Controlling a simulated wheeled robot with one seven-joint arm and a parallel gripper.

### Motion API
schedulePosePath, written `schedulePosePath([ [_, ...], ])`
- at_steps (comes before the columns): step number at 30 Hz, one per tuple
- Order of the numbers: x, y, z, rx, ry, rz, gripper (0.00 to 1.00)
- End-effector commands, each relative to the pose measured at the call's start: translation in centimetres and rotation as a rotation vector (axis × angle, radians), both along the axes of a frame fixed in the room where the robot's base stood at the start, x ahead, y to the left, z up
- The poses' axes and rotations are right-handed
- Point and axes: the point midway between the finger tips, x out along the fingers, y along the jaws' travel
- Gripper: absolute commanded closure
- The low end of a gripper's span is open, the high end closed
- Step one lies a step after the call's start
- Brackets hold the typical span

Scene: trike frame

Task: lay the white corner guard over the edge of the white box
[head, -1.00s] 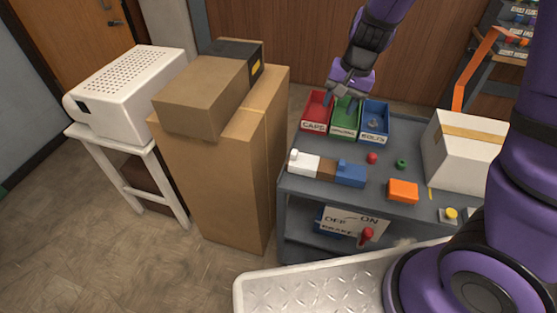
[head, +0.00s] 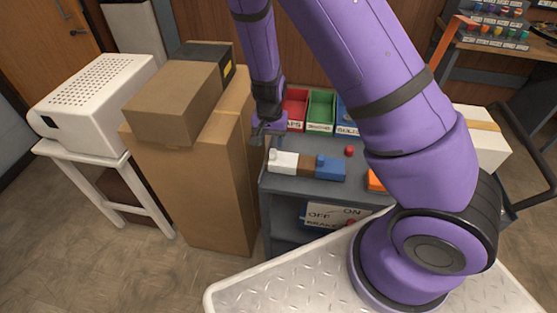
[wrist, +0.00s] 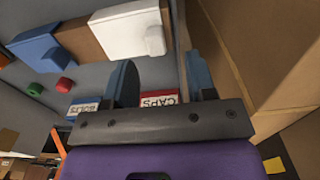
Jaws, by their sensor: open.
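The white corner guard appears to be the white piece (head: 284,162) at the left end of a row with a brown and a blue piece on the grey cart. In the wrist view the white piece (wrist: 127,32) lies just beyond the fingertips, mostly left of the gap between them. My gripper (head: 258,135) is beside the cart's left edge, slightly behind and above the white piece. In the wrist view my gripper (wrist: 161,75) is open, with nothing between its fingers. The white box (head: 485,140), with tan tape, stands at the cart's right, partly hidden by my arm.
Tall brown cartons (head: 205,185) stand close left of the cart and near my gripper. Red (head: 296,108), green (head: 320,110) and blue bins sit at the cart's back. A red knob (head: 349,151) and an orange block (head: 375,181) lie on the cart.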

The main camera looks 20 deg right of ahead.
Motion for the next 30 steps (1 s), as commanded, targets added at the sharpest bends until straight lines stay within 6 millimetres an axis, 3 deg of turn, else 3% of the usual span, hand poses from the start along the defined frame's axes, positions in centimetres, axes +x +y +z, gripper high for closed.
schedulePosePath([
  [5,-0.1,0.0,-1.0,0.0,0.001,-0.001,0.49],
  [15,-0.8,-0.1,-5.2,0.001,0.001,-0.001,0.49],
  [24,-0.8,0.0,-5.8,0.001,-0.001,0.0,0.49],
  [25,-0.8,0.0,-5.8,0.001,-0.001,0.001,0.51],
  [30,-0.7,0.0,-5.8,0.001,-0.001,0.0,0.9],
])
